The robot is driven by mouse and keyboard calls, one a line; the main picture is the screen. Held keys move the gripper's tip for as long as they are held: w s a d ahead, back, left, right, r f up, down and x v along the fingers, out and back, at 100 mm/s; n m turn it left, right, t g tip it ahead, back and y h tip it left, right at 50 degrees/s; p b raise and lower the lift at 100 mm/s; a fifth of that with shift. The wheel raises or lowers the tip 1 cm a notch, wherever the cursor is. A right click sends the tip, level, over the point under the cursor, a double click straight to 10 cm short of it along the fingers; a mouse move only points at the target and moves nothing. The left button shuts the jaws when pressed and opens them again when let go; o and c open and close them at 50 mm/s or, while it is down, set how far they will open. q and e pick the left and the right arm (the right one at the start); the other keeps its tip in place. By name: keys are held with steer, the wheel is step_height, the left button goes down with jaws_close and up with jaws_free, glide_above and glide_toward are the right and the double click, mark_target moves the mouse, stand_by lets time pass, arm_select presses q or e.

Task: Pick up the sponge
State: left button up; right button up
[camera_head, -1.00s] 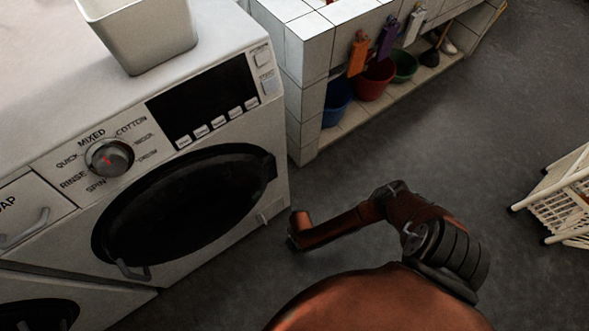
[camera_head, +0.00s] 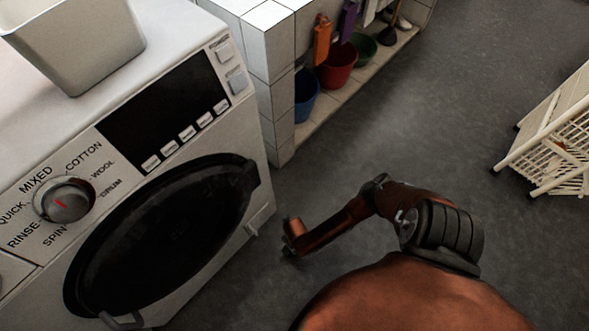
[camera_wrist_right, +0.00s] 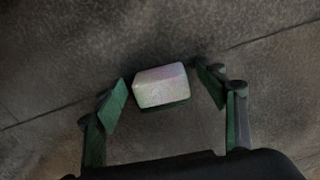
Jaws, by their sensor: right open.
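The sponge (camera_wrist_right: 161,84) is a pale, pinkish-white block with a dark green underside, in the middle of the right wrist view. My right gripper (camera_wrist_right: 165,90) is open, with its green-padded fingers on either side of the sponge in the picture. Gaps show between the sponge and both fingers. I cannot tell how far the sponge is from the fingers in depth. The sponge is not visible in the head view. An orange-brown arm of mine shows there, but no gripper fingers can be made out. My left gripper is not in view.
A washing machine (camera_head: 232,112) stands at left with a pale bin (camera_head: 85,45) on top. A white rack (camera_head: 545,140) stands at right. Grey floor between is clear.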

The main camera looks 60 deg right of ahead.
steer(key=c, duration=1)
steer(key=shift+r, duration=0.1)
steer(key=shift+r, duration=0.35)
steer(key=r+p, duration=0.3)
steer(key=r, duration=0.2)
steer(key=shift+w+r+p, duration=0.2)
steer(key=shift+r+p, duration=0.05)
steer(key=shift+p, duration=0.15)
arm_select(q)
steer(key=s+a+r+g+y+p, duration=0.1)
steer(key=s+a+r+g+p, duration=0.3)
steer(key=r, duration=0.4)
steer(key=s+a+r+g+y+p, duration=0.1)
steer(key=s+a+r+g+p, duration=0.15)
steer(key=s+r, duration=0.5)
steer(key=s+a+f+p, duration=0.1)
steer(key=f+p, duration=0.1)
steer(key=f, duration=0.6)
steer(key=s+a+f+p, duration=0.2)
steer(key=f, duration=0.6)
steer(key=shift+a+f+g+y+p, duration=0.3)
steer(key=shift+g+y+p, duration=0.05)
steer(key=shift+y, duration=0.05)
arm_select(e)
step_height(320, 180, up, 22)
steer(key=shift+s+f, duration=0.15)
steer(key=shift+s, duration=0.05)
